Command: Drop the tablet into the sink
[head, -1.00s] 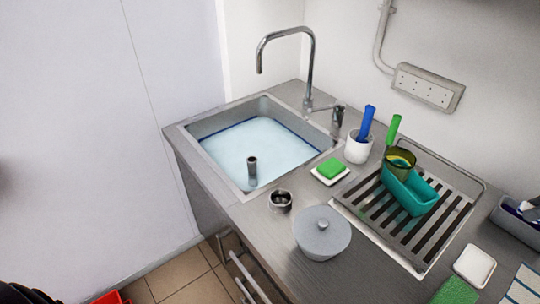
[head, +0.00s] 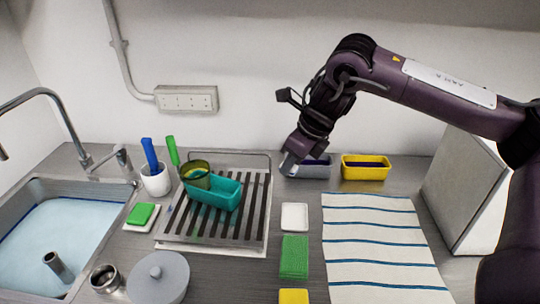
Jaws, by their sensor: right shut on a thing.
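The sink (head: 104,212) is at the left, with a steel rim and pale blue water in its basin. A short upright pipe (head: 58,266) stands in the water. My right gripper (head: 289,163) reaches down from the upper right to the left end of the grey tub (head: 314,169) by the wall. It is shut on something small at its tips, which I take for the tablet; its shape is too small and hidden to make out. The gripper is well to the right of the sink, beyond the drying rack. My left gripper is out of view.
The faucet (head: 84,157) arches over the sink. A yellow tub (head: 366,168) and striped towel (head: 378,243) lie to the right.

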